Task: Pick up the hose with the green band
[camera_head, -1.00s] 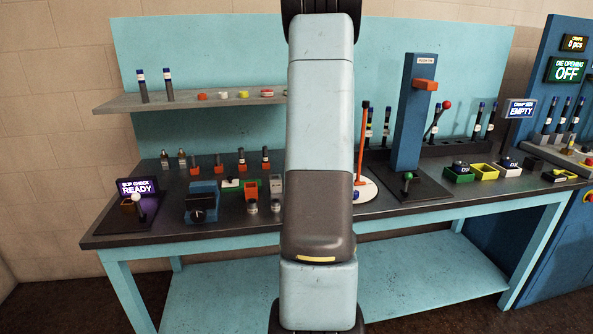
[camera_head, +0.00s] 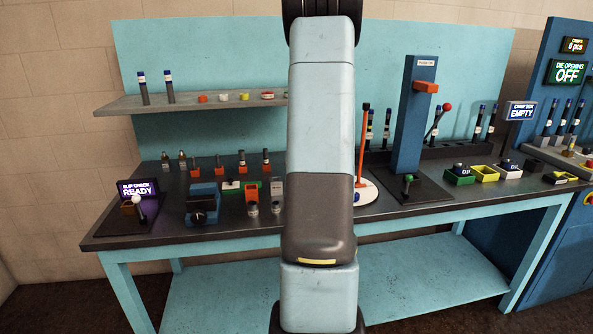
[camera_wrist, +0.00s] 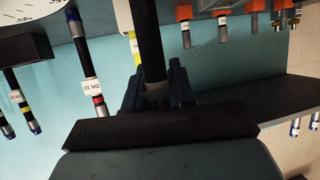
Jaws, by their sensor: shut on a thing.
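My gripper (camera_wrist: 152,92) is shut around a dark hose (camera_wrist: 149,40) with a grey metal end (camera_wrist: 153,72), in the middle of the wrist view. I see no green band on the part of this hose that shows. A white and yellow strip (camera_wrist: 134,45) shows right beside it; I cannot tell whether it belongs to the held hose or one behind. To the left are a hose with a red band (camera_wrist: 98,99) and a hose with a yellow band (camera_wrist: 25,106). In the head view my arm hides the gripper and held hose; two hoses (camera_head: 386,130) (camera_head: 369,130) stand right of it.
A blue post (camera_head: 408,120) with an orange block stands right of my arm, near a red rod on a white disc (camera_head: 368,193). A shelf (camera_head: 190,103) holds two hoses and several caps. Several fittings and boxes crowd the bench (camera_head: 330,220).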

